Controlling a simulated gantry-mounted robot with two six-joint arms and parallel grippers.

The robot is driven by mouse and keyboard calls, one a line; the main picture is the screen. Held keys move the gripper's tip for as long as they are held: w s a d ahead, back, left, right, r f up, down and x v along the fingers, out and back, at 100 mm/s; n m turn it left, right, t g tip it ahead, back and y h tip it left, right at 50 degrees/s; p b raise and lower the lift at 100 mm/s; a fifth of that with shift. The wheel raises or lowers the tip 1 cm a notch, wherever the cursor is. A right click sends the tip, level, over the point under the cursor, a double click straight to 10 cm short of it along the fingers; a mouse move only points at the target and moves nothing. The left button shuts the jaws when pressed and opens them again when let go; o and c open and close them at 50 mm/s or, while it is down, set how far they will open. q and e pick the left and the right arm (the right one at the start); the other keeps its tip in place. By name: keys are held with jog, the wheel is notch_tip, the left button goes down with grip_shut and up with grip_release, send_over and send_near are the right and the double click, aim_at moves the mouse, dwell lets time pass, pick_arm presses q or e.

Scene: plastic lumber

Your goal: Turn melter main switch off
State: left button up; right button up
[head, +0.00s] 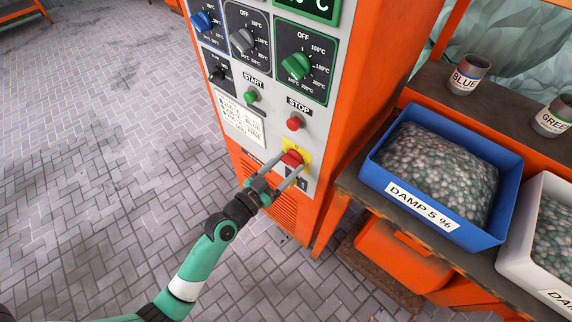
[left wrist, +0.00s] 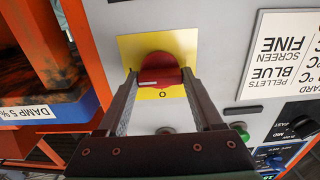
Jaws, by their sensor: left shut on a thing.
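The melter (head: 376,60) is an orange cabinet with a grey control panel. Its main switch is a red rotary knob (head: 292,158) on a yellow plate (head: 304,149), low on the panel; it also shows in the left wrist view (left wrist: 160,70). My left gripper (head: 291,168) reaches the switch from below left, its two fingers on either side of the red knob and shut on it. In the left wrist view an "O" mark shows on the yellow plate beside the knob. The knob's exact setting is hard to tell. My right gripper is out of view.
A red STOP button (head: 294,123) and a green START button (head: 251,97) sit above the switch, with several dials higher up. A blue bin of pellets (head: 471,231) and a white bin stand on the bench at right. Open paved floor lies at left.

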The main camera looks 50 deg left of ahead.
pick_arm(q)
jog(key=shift+n, duration=0.4)
jog(key=n+p, duration=0.1)
jog(key=n, duration=0.7)
jog(key=shift+p, duration=0.4)
jog(key=n+p, duration=0.1)
jog(key=n, duration=0.3)
jog(key=shift+n, duration=0.3)
jog(key=shift+n+p, duration=0.35)
jog(key=shift+n, duration=1.95)
jog(key=o, duration=1.4)
jog(key=shift+c, duration=0.2)
